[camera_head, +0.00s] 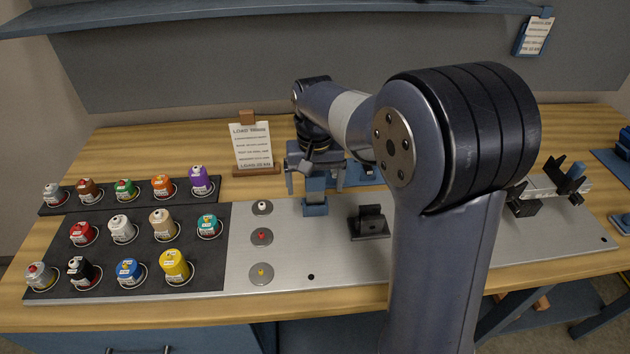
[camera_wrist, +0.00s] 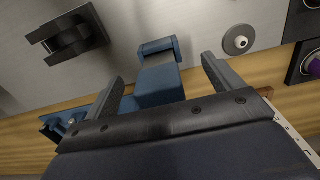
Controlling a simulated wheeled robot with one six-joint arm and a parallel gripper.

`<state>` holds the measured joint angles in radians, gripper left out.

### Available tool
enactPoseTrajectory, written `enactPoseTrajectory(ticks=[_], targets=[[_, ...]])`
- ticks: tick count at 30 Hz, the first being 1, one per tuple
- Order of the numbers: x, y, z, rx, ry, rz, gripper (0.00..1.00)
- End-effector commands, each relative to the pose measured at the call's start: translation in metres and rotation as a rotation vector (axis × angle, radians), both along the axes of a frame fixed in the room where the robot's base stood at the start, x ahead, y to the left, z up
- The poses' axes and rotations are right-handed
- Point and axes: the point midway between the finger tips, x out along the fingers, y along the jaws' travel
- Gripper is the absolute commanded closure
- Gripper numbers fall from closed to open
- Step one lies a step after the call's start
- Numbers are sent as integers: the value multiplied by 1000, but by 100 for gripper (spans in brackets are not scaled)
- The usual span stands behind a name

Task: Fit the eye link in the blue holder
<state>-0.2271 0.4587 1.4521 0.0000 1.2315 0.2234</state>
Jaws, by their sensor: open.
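My gripper (camera_head: 314,166) hangs over the back edge of the metal plate, pointing down. In the wrist view its two fingers (camera_wrist: 163,72) are spread apart, one on each side of a blue stepped block (camera_wrist: 159,88), with gaps between. This block, probably the blue holder, also shows in the head view (camera_head: 315,209) just below the gripper.
A black bracket (camera_head: 369,222) stands on the metal plate (camera_head: 330,262) right of the block. A sign (camera_head: 250,147) stands behind. My arm hides part of the right side.

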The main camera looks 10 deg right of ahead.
Motion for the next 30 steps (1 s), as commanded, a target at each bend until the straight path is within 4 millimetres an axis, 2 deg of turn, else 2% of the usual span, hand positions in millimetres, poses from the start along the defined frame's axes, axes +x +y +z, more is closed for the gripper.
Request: enactPoseTrajectory(ticks=[11, 30], targets=[[0, 0, 4, 0, -1, 0, 13], [0, 0, 49, 0, -1, 0, 13]])
